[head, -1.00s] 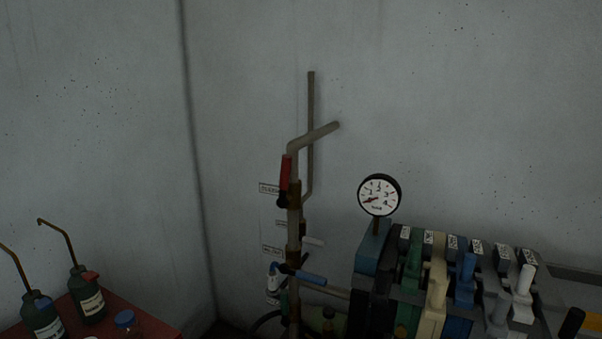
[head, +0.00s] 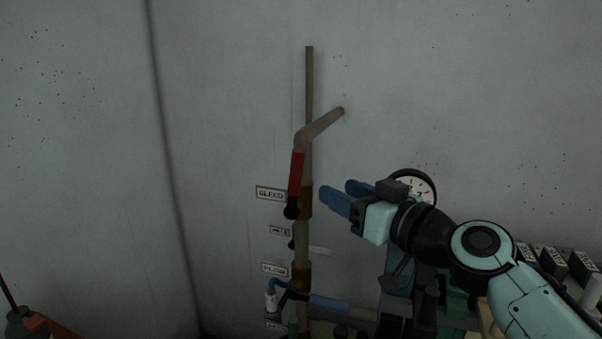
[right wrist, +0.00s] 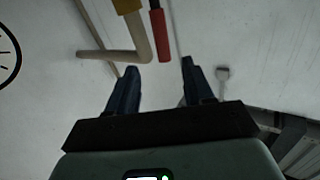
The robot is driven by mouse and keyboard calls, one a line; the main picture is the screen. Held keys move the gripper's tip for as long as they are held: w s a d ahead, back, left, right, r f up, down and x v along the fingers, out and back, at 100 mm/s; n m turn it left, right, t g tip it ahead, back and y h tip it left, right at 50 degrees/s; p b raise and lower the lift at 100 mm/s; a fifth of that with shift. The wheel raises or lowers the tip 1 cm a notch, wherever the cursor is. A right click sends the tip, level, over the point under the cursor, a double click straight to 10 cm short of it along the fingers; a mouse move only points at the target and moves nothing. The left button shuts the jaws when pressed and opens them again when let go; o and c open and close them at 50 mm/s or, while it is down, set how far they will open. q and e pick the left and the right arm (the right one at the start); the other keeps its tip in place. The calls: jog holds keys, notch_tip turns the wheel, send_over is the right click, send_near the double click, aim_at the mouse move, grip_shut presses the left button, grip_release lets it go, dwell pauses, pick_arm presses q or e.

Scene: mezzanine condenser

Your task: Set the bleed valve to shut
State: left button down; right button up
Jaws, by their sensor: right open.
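The bleed valve's red lever (head: 296,174) points up along the brown pipe, above its dark pivot and beside a plate reading BLEED (head: 271,193). My right gripper (head: 340,196) is open and empty, just right of the lever and apart from it in the head view. In the right wrist view the red lever (right wrist: 160,36) shows beyond the fingertips, between the two blue fingers (right wrist: 157,68), and it is not gripped. My left gripper is not in view.
My right arm partly hides the gauge (head: 420,186). A bent pipe (head: 325,123) juts out above the red lever. Free wall lies to the left.

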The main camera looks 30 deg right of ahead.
aim_at(301, 173)
jog(key=w+p, duration=0.1)
jog(key=w, duration=0.3)
jog(key=w+a+p, duration=0.1)
jog(key=w+p, duration=0.1)
jog(key=w, duration=0.2)
jog(key=w+p, duration=0.1)
jog(key=w, duration=0.4)
jog(key=shift+w+a+p, duration=0.1)
jog(key=shift+a+p, duration=0.3)
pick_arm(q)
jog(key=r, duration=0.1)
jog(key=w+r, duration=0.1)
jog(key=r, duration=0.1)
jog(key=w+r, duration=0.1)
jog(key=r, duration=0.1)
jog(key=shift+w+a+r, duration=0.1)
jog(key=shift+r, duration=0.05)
pick_arm(e)
jog(key=shift+c, duration=0.4)
grip_shut()
